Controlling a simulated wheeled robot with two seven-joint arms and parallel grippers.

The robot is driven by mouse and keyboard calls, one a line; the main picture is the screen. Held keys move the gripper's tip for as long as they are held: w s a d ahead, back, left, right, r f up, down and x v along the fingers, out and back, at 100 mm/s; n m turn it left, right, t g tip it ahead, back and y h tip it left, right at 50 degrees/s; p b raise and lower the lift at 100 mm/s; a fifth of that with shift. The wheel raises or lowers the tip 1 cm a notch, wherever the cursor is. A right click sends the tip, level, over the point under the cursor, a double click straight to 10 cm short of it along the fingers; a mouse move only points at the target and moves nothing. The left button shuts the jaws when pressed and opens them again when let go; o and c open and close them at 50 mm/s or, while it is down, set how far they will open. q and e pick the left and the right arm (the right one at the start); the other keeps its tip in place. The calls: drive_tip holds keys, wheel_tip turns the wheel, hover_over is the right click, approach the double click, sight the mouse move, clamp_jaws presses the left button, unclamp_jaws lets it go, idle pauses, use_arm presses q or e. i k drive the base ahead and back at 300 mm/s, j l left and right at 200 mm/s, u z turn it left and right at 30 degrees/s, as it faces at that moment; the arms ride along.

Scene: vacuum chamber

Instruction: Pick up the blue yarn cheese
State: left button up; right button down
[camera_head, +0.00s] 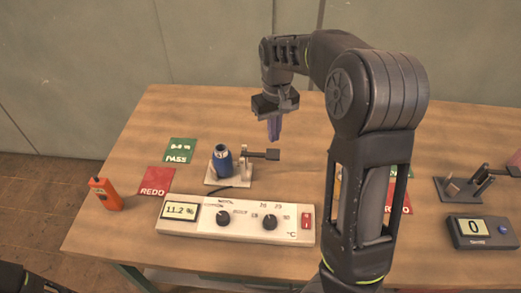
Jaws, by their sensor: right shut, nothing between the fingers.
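The blue yarn cheese (222,162) stands upright on a small light stand (212,180) with a dark arm-like part beside it, left of centre on the table. It has a pale top. My right gripper (273,138) points down with its fingers together and nothing between them. In the picture it is to the right of the cheese and higher up, apart from it.
A white control box (190,228) lies in front of the cheese. An orange device (105,194), a red REDO card (156,181) and a green PASS card (180,151) are to the left. A grey display unit (482,232) and a dark fixture (467,187) stand right. My right arm hides the middle-right table.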

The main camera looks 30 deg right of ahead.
sight(223, 157)
drive_tip(key=k+j, duration=0.8)
drive_tip(key=j, duration=0.1)
